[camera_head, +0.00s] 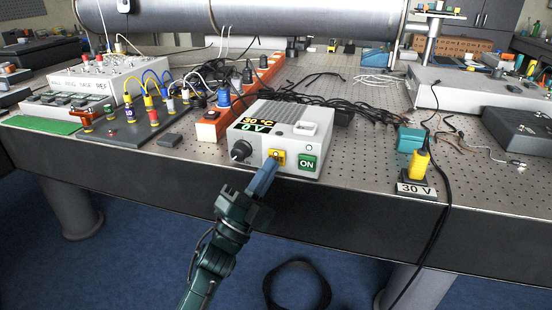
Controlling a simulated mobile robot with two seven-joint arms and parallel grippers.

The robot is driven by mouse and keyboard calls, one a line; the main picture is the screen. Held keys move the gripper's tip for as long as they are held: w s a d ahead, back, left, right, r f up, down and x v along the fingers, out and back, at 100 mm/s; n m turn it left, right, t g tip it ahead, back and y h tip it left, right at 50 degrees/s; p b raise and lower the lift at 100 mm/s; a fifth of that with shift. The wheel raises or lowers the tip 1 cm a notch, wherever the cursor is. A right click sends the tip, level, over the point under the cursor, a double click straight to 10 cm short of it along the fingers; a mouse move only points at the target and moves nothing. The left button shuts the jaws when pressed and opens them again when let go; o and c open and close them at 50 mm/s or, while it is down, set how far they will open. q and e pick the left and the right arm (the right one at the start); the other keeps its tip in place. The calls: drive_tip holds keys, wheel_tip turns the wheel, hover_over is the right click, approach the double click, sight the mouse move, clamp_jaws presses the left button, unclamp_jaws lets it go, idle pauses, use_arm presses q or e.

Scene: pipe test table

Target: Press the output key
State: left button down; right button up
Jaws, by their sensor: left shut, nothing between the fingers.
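The white power supply box (288,118) stands at the front edge of the perforated table. Its display (257,124) reads "30 °C" and "0 V". On its front are a black knob (240,151), a yellow key (278,155) and a green key marked "ON" (308,163). Which one is the output key is not labelled clearly. My left gripper (270,166) is shut and empty, with its blue fingertips at the lower left of the yellow key. The tips overlap the key's edge in the picture; I cannot tell if they touch. My right gripper is not in view.
A sign "30 V" (416,189) with a yellow piece stands at the table edge to the right. A board with coloured plugs (150,112) lies left. An orange power strip (210,125) and black cables lie behind the box.

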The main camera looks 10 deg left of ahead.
use_arm(q)
drive_tip(key=shift+w, duration=0.25)
drive_tip(key=shift+w, duration=0.1)
idle(0.3)
drive_tip(key=shift+w, duration=0.3)
idle(0.3)
drive_tip(key=shift+s, duration=0.85)
drive_tip(key=shift+s, duration=0.1)
